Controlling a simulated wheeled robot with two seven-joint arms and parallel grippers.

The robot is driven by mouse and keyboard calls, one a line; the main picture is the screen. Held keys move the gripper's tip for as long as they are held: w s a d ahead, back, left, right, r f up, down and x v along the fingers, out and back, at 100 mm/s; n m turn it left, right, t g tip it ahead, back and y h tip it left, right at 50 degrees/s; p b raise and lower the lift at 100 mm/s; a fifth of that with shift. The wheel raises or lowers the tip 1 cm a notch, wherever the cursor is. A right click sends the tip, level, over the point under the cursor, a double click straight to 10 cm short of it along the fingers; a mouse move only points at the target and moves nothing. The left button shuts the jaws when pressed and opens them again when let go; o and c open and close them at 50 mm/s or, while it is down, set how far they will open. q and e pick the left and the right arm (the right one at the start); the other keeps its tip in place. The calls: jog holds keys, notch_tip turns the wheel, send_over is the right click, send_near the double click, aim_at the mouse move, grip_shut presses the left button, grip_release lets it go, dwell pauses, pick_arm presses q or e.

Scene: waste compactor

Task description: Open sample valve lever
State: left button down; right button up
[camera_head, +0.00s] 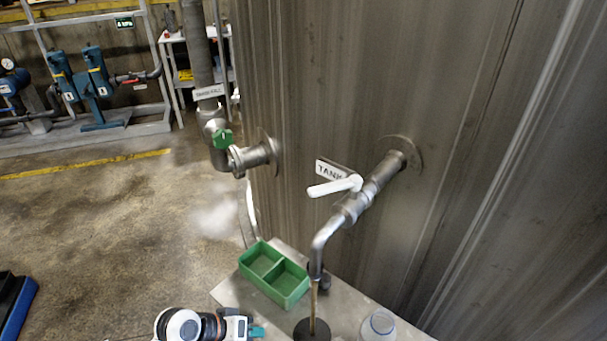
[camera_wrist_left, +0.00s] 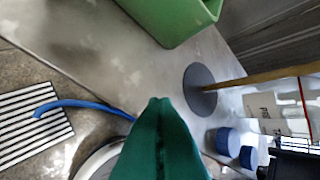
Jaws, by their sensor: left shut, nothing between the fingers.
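The sample valve's white lever (camera_head: 335,187) sits on a metal pipe (camera_head: 372,188) that comes out of the tank wall. The lever points left, across the pipe's line. The pipe bends down to an outlet over the table. My left gripper (camera_head: 257,332) is at the bottom of the head view, low and to the left of the lever, well apart from it. Its teal fingers (camera_wrist_left: 160,105) are shut and empty in the left wrist view. The lever is not in the wrist view. My right gripper is not in view.
A green divided tray (camera_head: 273,275) stands on the grey table (camera_wrist_left: 110,60). A thin brown rod or stream (camera_head: 313,305) runs between outlet and dark disc (camera_head: 311,330); I cannot tell which. A white bottle (camera_head: 378,327) stands right. A second pipe with a green handle (camera_head: 222,139) is left.

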aim_at(336, 189)
pick_arm(q)
jog(key=w+r+n+h, duration=0.1)
jog(key=w+r+h, duration=0.25)
jog(key=r, duration=0.85)
jog(key=w+r+g+h+p, duration=0.1)
jog(key=w+r+h, duration=0.3)
jog(key=r, duration=0.7)
jog(key=w+r+n+h, duration=0.1)
jog(key=w+r+h, duration=0.3)
jog(key=r, duration=0.8)
jog(key=s+d+p, duration=0.1)
jog(key=d+p, duration=0.5)
jog(key=d, duration=0.4)
jog(key=shift+d+y, duration=0.4)
jog(key=shift+y, duration=0.05)
jog(key=shift+s, duration=0.1)
